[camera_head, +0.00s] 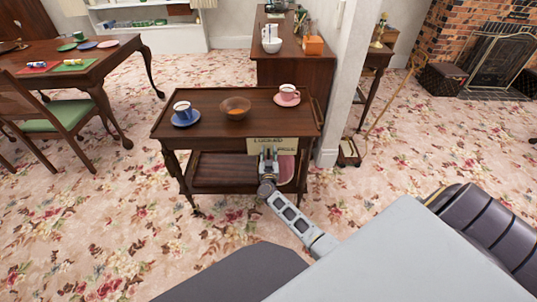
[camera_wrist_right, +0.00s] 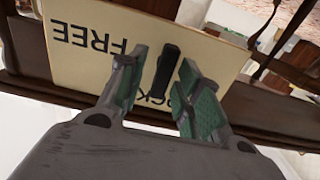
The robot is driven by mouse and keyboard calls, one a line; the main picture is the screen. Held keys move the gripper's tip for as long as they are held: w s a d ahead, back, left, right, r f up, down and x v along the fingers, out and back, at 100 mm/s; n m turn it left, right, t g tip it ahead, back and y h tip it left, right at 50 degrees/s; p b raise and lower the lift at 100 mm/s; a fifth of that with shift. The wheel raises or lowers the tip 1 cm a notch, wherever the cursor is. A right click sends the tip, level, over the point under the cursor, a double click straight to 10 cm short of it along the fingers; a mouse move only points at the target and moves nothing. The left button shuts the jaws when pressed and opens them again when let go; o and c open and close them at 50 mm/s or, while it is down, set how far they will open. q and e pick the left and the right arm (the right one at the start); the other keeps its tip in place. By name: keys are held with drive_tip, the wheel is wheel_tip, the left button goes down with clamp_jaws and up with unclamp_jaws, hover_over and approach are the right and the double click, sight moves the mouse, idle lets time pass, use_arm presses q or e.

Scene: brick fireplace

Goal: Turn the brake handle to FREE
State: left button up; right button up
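A cream brake sign (camera_head: 283,144) is on the front right of the brown tea trolley (camera_head: 215,138). In the right wrist view the sign (camera_wrist_right: 95,65) appears upside down, with FREE at left and part of LOCKED lower down behind the fingers. The black brake handle (camera_wrist_right: 165,66) stands out dark against the sign, its lower end overlapping the LOCKED lettering. My right gripper (camera_wrist_right: 163,58) is open, with one finger on each side of the handle in the picture; gaps show on both sides. The right gripper (camera_head: 268,154) covers part of the sign in the head view. My left gripper is not in view.
The trolley top bears a blue cup and saucer (camera_head: 183,112), an amber bowl (camera_head: 235,108) and a pink cup and saucer (camera_head: 288,95). A pink item (camera_head: 287,172) lies on the lower shelf. A white wall edge (camera_head: 335,90) rises just right of the trolley.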

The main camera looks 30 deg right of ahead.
idle(0.3)
clamp_jaws()
